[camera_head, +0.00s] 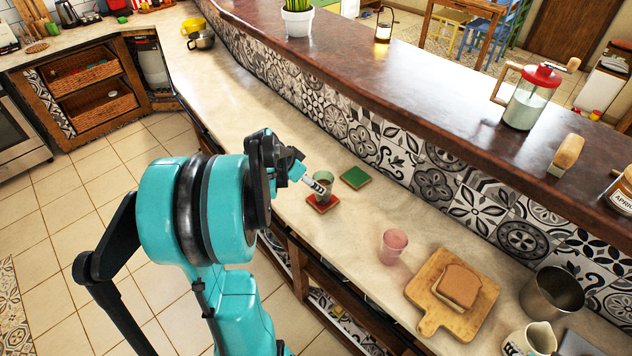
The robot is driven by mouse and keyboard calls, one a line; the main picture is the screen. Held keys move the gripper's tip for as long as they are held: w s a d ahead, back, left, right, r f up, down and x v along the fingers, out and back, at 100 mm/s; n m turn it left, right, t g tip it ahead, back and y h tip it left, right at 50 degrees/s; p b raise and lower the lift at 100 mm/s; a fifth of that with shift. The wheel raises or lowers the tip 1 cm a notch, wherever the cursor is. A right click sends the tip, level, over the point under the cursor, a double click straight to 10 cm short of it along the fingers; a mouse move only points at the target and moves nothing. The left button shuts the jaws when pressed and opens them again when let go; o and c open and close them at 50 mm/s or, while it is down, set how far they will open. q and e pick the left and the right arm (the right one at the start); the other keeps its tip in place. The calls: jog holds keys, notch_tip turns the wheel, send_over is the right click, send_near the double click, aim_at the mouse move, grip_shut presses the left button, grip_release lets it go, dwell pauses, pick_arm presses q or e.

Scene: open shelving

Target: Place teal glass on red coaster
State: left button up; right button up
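The teal glass (326,178) is upright at the red coaster (322,206) on the lower counter. Its base appears to be on or just above the coaster; contact is hard to tell. My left gripper (317,188) reaches in from the left, with a fingertip at the near side of the glass, overlapping part of it. The other finger is hidden, so I cannot tell whether the gripper is closed on the glass. My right gripper is not in view.
A green coaster (355,178) lies just behind the red one. A pink glass (393,246), a cutting board (427,313) with bread and a metal pot (551,294) stand to the right. The raised dark ledge (440,88) runs behind the counter.

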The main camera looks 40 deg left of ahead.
pick_arm(q)
jog(key=s+d+r, duration=0.2)
jog(key=s+d, duration=0.2)
jog(key=d, duration=0.5)
jog(key=s+d+r+n, duration=0.1)
jog(key=s+d, duration=0.3)
jog(key=d, duration=0.5)
jog(key=s+d+r+y, duration=0.1)
jog(key=s+d+r, duration=0.2)
jog(key=d, duration=0.6)
jog(key=shift+s+d+n+t, duration=0.3)
jog(key=shift+s, duration=0.1)
notch_tip(320, 180, down, 3)
jog(key=b, duration=0.2)
jog(key=shift+r+b, duration=0.1)
jog(key=shift+b, duration=0.25)
